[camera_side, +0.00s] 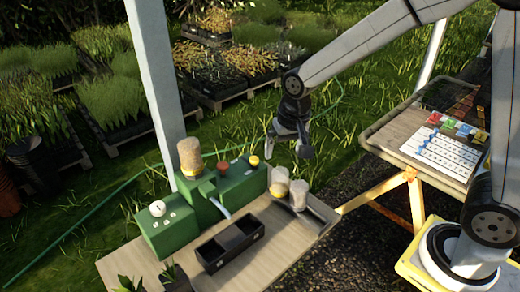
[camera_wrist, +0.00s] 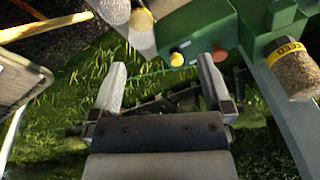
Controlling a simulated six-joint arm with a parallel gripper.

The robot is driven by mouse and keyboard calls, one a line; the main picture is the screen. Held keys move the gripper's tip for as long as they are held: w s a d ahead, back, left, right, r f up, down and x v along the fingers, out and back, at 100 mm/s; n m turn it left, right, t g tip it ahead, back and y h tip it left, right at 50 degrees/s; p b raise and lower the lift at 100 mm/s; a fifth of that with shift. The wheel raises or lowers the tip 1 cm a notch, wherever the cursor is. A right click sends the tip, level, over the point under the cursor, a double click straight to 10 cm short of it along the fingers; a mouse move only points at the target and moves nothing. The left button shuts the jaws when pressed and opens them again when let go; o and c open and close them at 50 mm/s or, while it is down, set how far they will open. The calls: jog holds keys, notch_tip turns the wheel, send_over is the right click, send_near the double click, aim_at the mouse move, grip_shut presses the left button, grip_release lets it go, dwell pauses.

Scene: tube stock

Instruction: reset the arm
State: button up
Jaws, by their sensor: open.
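My gripper (camera_side: 288,140) hangs in the air, to the right of the green machine (camera_side: 238,187) and behind the jars in the side view. It also shows in the wrist view (camera_wrist: 160,80), with its two fingers spread and nothing between them. Grass and dark trays lie far below it there. My arm reaches in from the upper right in the side view.
The wooden table (camera_side: 275,235) bears the green machine, a seed jar (camera_side: 189,155), two pale jars (camera_side: 280,180) and a black two-part tray (camera_side: 230,245). A second table (camera_side: 385,140) with a white chart (camera_side: 440,150) stands right. A white post (camera_side: 155,80) rises behind the machine.

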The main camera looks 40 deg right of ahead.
jog(key=s+d+f+n, duration=0.1)
jog(key=s+d+n, duration=0.1)
jog(key=s, duration=0.4)
jog(key=s+d+f+n, duration=0.2)
jog(key=s, duration=0.3)
jog(key=shift+s+f+n+t, duration=0.3)
jog(key=shift+s+t, duration=0.05)
jog(key=shift+t, duration=0.05)
